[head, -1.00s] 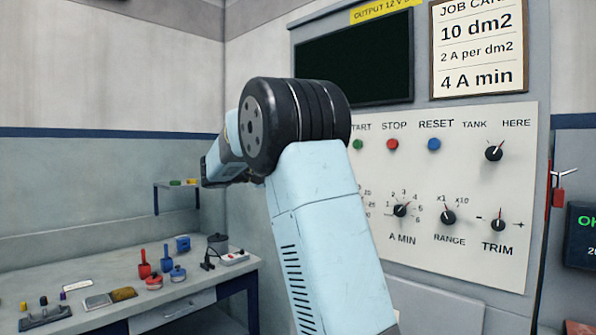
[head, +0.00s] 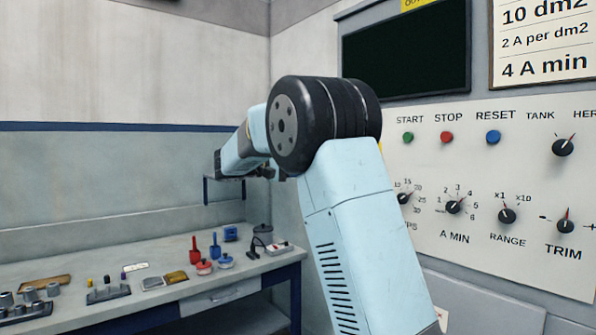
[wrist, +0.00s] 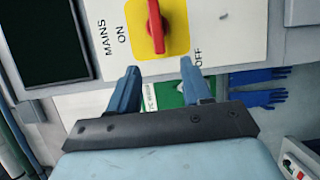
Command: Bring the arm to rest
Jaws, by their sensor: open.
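My arm shows in the head view, its pale blue upper link (head: 350,230) rising to a black elbow joint (head: 325,120). The forearm (head: 245,145) reaches away to the left behind the elbow. I cannot tell whether the fingers touch that panel.
The control panel (head: 470,240) with buttons and knobs stands right of the arm. A bench (head: 190,290) at left holds tools, pots and small parts. Blue gloves (wrist: 262,76) hang beyond the fingers in the wrist view.

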